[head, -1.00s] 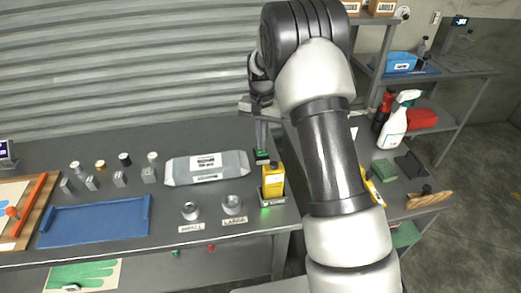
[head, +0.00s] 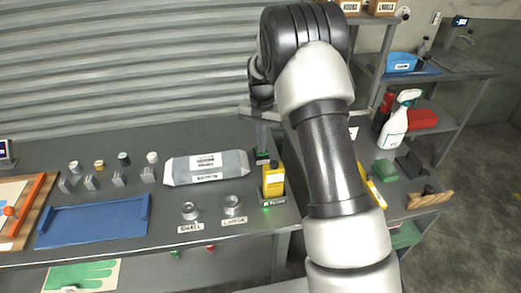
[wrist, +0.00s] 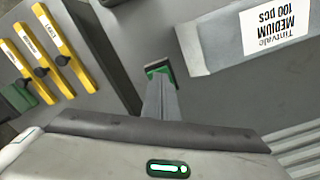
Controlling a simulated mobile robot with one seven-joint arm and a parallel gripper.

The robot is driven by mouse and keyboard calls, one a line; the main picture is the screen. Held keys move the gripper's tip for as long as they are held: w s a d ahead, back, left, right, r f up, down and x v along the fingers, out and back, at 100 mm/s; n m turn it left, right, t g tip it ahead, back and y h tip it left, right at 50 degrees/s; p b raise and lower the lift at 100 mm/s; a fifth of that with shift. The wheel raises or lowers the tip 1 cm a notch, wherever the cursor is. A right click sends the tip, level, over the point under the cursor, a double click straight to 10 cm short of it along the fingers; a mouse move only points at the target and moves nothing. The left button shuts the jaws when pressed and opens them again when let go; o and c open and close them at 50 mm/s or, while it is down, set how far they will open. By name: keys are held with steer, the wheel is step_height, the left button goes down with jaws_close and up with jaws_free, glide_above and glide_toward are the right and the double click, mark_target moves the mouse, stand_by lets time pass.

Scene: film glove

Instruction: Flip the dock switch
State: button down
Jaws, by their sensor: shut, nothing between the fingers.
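A small dark switch box with a green part (head: 262,158) sits on the bench behind the yellow device (head: 273,180). That device stands upright in a dark dock (head: 280,201) with a lit green label on its front. My gripper (head: 262,148) points down with its fingers together and empty, right at the switch box. In the wrist view, the fingertips (wrist: 160,82) overlap the green switch part (wrist: 158,70). Whether they touch it, and the switch's exact position, I cannot tell.
A grey film pack (head: 207,168) lies left of the switch. Yellow bars (wrist: 48,45) lie across the bench in the wrist view. A spray bottle (head: 397,122) stands right of my arm.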

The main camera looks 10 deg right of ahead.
steer(key=shift+f, duration=0.35)
steer(key=shift+r+p, duration=1.95)
steer(key=shift+r, duration=1.6)
